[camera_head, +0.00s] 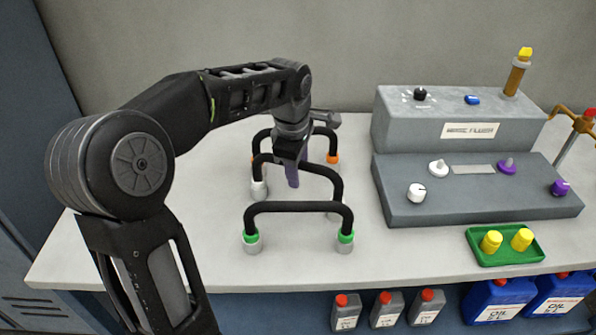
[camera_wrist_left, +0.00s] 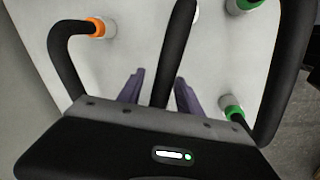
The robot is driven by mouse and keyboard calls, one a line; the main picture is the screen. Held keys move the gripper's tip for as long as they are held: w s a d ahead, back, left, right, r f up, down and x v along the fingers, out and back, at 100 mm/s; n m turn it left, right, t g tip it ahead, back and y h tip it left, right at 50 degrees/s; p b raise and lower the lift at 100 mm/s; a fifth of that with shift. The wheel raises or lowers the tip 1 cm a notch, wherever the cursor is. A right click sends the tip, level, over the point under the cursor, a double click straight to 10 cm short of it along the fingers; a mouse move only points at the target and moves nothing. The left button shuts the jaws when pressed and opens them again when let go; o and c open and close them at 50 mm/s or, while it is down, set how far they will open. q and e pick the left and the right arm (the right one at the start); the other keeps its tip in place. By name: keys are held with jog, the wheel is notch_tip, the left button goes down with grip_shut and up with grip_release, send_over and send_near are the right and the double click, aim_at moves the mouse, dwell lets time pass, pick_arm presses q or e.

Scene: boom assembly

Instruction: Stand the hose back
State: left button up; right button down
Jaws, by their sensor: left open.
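Three black arched hoses stand in a row on the table. The front hose (camera_head: 298,207) has green ends, the middle hose (camera_head: 322,170) has whitish ends, and the back hose (camera_head: 325,130) has orange ends. My left gripper (camera_head: 291,178) is over the middle hose, pointing down, and hides part of it and of the back hose. In the left wrist view its purple fingers (camera_wrist_left: 159,78) are open, one on each side of the middle hose (camera_wrist_left: 173,50). The green-ended hose (camera_wrist_left: 285,75) is to the right there and the orange-ended hose (camera_wrist_left: 62,60) to the left.
A grey stepped console (camera_head: 455,205) with knobs and a labelled panel stands right of the hoses. A green tray (camera_head: 510,257) with yellow caps lies at the front right. Bottles (camera_head: 387,310) stand below the table's front edge. The table's front left is clear.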

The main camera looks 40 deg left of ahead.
pick_arm(q)
notch_tip(320, 180, up, 11)
jog(key=s, duration=0.2)
jog(key=shift+d, duration=0.25)
jog(key=shift+s+f, duration=0.1)
jog(key=shift+f, duration=0.05)
dwell(0.5)
